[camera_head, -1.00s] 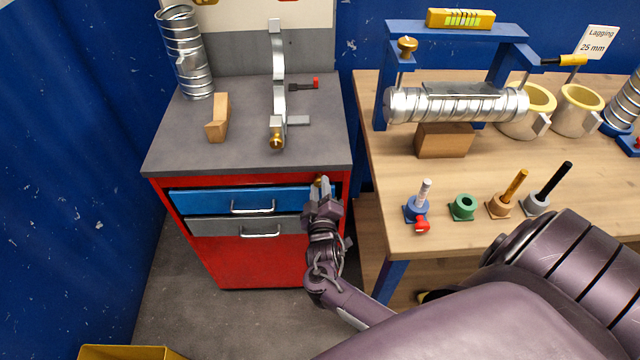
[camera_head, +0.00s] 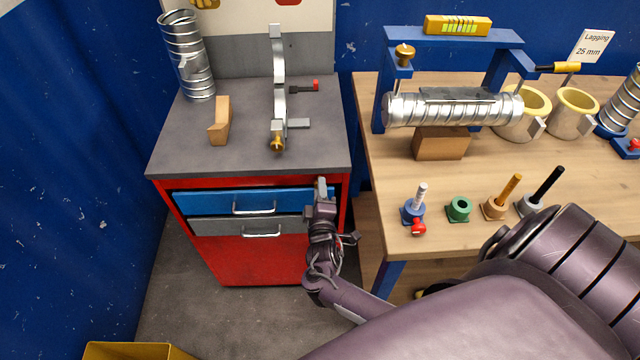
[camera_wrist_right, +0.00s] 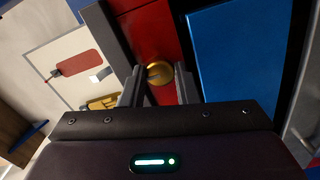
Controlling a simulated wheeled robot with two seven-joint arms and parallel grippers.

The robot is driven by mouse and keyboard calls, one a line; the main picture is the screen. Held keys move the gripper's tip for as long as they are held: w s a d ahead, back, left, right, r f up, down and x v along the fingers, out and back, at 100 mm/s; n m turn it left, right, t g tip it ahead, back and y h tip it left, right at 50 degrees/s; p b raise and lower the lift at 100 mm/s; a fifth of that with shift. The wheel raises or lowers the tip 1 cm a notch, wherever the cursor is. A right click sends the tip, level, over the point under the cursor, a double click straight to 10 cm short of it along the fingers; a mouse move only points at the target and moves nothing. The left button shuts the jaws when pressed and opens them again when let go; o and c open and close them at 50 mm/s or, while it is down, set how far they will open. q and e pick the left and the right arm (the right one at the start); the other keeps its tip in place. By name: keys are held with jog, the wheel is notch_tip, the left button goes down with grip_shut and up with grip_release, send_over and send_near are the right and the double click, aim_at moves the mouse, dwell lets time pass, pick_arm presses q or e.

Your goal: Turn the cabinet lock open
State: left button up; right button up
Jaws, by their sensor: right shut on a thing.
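The lock (camera_wrist_right: 158,73) is a round brass piece with a dark slot on the red frame beside the blue drawer front, seen in the right wrist view. My right gripper (camera_head: 321,188) is at the cabinet's upper right front, its fingers (camera_wrist_right: 160,90) on either side of the lock and shut on it. In the head view the gripper hides the lock. My left gripper is not in view.
A grey drawer (camera_head: 215,227) lies below the blue one. The cabinet top holds a wooden block (camera_head: 220,122), a metal duct (camera_head: 187,55) and a curved metal tool (camera_head: 278,90). A wooden workbench (camera_head: 400,180) stands close on the right.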

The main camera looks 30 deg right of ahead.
jog(key=o, duration=1)
jog(key=shift+s+a, duration=0.1)
jog(key=b+v, duration=0.1)
jog(key=v, duration=0.6)
jog(key=shift+s+a, duration=0.15)
jog(key=shift+s, duration=0.15)
